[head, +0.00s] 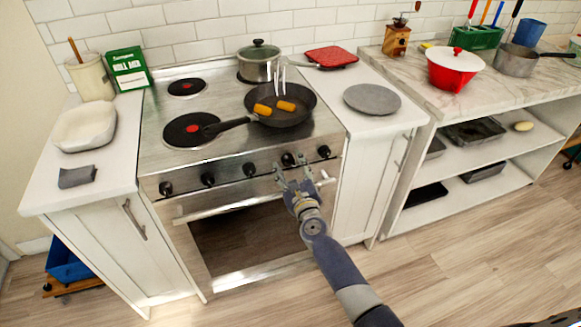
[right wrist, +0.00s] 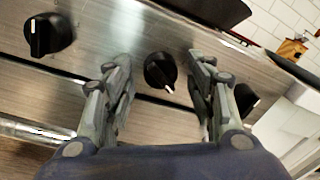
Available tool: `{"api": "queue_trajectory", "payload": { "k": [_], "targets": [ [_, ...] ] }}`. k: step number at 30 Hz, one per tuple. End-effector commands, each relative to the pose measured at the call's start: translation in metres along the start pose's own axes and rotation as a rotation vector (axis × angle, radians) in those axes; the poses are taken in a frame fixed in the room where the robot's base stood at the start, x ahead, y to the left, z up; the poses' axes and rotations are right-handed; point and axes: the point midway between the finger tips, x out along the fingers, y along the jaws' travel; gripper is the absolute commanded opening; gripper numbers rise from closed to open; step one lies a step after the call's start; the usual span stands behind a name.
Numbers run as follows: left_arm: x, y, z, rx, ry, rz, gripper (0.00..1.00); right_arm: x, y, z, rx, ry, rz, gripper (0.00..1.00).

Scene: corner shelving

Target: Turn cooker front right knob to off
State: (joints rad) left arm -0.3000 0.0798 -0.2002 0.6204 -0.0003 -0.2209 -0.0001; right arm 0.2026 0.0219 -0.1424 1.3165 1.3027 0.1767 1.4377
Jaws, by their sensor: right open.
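The cooker (head: 218,150) has a row of several black knobs along its steel front. My right gripper (head: 294,174) is open in front of the right part of this row. In the right wrist view, one black knob (right wrist: 160,72) shows between the spread fingers (right wrist: 160,64), apparently not gripped; its white mark slants to the lower right. In the head view this looks like the second knob from the right (head: 288,160). The rightmost knob (head: 324,152) is to the right of the gripper; in the wrist view the right finger partly hides it. My left gripper is not in view.
A dark pan (head: 282,118) with two orange pieces and a lidded pot (head: 259,62) stand on the hob. The oven door handle (head: 240,203) runs below the knobs, close to my right gripper. A grey plate (head: 372,99) lies on the right counter.

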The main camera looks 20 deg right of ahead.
Motion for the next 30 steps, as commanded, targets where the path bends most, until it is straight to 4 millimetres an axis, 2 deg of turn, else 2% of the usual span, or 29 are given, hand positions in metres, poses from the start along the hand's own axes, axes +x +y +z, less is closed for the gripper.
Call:
{"api": "queue_trajectory", "payload": {
  "k": [7, 12, 13, 23, 30],
  "targets": [
    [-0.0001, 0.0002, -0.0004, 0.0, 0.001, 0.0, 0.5, 0.0003, -0.0002, 0.0001, 0.0, 0.0, 0.0, 0.48],
    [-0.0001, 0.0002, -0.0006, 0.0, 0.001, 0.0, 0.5, 0.0002, -0.0002, 0.0001, 0.0, 0.0, 0.0, 0.1],
    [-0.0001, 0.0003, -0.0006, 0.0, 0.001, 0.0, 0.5, 0.0002, -0.0002, 0.0, 0.0, 0.0, 0.0, 0.06],
    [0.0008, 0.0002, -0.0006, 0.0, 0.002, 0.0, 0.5, 0.0002, 0.0, -0.0003, -0.024, -0.002, -0.001, 0.06],
    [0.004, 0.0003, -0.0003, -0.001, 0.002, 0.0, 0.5, 0.0004, 0.0, -0.0011, -0.138, -0.009, -0.006, 0.06]
  ]
}}
